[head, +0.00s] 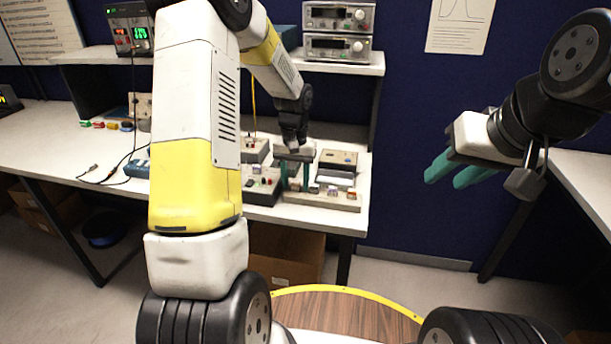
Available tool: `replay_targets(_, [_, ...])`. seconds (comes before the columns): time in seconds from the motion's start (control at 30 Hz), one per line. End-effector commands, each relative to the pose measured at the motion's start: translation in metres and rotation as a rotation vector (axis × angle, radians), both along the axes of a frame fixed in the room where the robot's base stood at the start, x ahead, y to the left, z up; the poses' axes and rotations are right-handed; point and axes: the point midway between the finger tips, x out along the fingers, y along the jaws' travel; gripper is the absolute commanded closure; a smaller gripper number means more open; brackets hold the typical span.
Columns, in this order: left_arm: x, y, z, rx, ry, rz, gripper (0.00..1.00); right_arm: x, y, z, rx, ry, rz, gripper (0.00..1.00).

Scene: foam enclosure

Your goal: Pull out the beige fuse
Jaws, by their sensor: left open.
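A pale board (322,201) with a row of small coloured pieces lies at the front right of the bench. A purple-grey piece (332,191) and an orange-brown piece (350,195) show on it. I cannot pick out the beige fuse for sure at this size. My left gripper (295,186) points down over the left part of this board, its two teal fingers apart. I cannot tell whether anything is between the fingertips. My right gripper (452,177) hangs in the air to the right, away from the bench, with its teal fingers overlapping in view.
Instruments (338,47) sit on the shelf above. Several coloured pieces (107,125) lie at the bench's far left. Black cables (95,175) lie near the front edge.

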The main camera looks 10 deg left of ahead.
Motion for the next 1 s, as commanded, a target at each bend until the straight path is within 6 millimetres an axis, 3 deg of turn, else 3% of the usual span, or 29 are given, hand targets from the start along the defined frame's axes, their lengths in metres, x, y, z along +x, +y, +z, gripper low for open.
replay_targets(0.83, [0.0,0.0004,0.0002,0.0,0.0,0.001,0.56,0.0,0.0,0.0,0.0,0.0,0.0,0.64])
replay_targets(1.0, [0.0001,0.0003,0.0002,0.0,0.0,0.0,0.88,0.0,0.0,0.0,0.0,0.0,0.0,0.64])
